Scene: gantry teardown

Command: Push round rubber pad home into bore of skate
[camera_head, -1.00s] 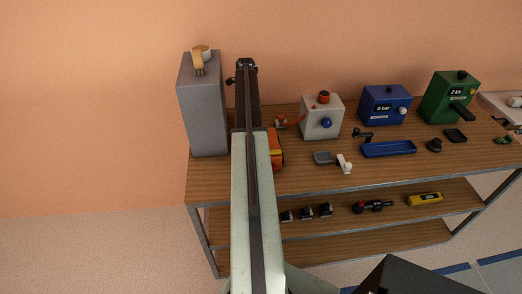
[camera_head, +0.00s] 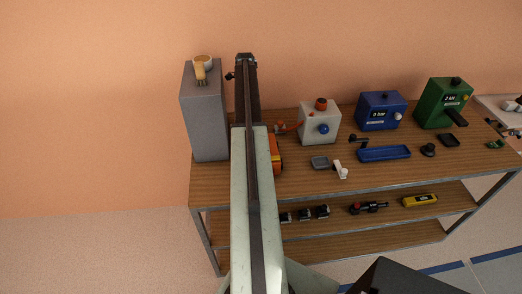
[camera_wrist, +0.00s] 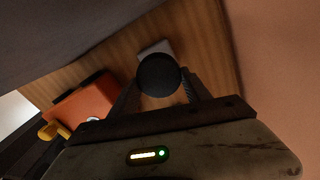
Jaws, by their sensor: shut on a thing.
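A round black pad (camera_wrist: 158,72), which looks like the rubber pad, sits between the fingertips of my gripper (camera_wrist: 160,88) in the wrist view. My gripper is shut on it and holds it with its flat face towards the camera. A small pale block (camera_wrist: 155,48) shows partly behind the pad; I cannot tell whether they touch. An orange body (camera_wrist: 82,104) lies to the left, and part of it shows beside my arm in the head view (camera_head: 276,152). I cannot tell which thing is the skate, and no bore is visible. My arm hides the gripper in the head view.
A tall grey cabinet (camera_head: 205,115) stands left of my arm on the wooden bench (camera_head: 300,185). White (camera_head: 319,125), blue (camera_head: 380,112) and green (camera_head: 443,103) boxes stand to the right. A blue tray (camera_head: 384,153) and small parts lie before them.

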